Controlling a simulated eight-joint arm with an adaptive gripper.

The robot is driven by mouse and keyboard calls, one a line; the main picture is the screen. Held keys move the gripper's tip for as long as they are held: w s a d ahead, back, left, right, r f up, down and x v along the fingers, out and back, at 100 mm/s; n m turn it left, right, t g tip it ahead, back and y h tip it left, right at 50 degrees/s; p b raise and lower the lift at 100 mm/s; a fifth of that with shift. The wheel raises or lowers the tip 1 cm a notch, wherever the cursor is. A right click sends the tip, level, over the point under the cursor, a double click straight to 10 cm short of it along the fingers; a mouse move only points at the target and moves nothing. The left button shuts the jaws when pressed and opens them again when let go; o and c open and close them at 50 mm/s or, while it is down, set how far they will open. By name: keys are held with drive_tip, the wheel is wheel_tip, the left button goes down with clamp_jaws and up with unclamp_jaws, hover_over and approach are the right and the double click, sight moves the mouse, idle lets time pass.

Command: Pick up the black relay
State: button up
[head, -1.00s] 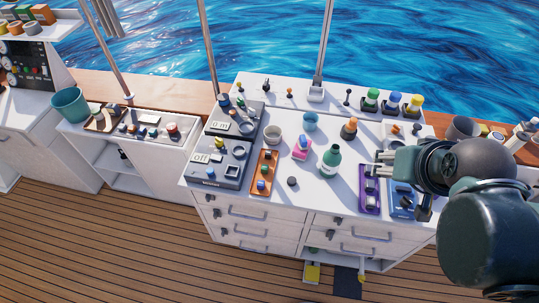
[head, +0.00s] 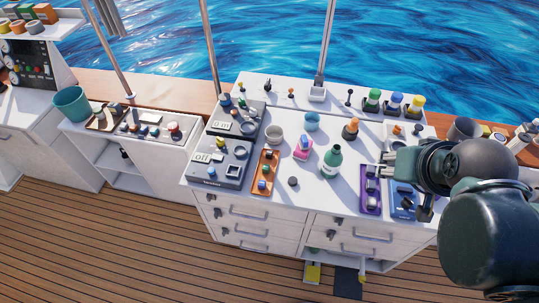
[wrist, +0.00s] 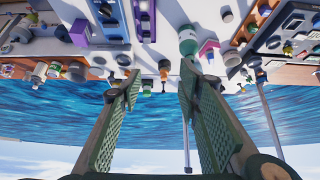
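Small dark blocks sit in the purple tray (head: 362,203) at the right of the white worktop; one dark block (head: 371,186) may be the black relay, but it is too small to tell. The purple tray (wrist: 153,30) and its dark blocks also show at the top of the upside-down wrist view. My gripper (head: 386,164) is above the right side of the worktop, close to the tray's far end in the picture. In the wrist view my gripper (wrist: 158,82) has its two fingers wide apart, with nothing between them.
A green bottle (head: 331,162) stands left of the purple tray, and a blue tray (head: 405,211) lies to its right. A black round piece (head: 293,181) lies on bare worktop. Colored-capped jars (head: 395,103) stand on the rear shelf.

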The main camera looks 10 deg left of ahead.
drive_tip(key=w, duration=0.1)
drive_tip(key=n+g+b, duration=0.3)
drive_tip(key=n+g, duration=0.4)
drive_tip(key=n, duration=1.1)
hover_over(271, 153)
wheel_tip(271, 153, down, 25)
drive_tip(key=shift+d+f, duration=0.15)
drive_tip(key=shift+f, duration=0.3)
drive_tip(key=shift+f, duration=1.3)
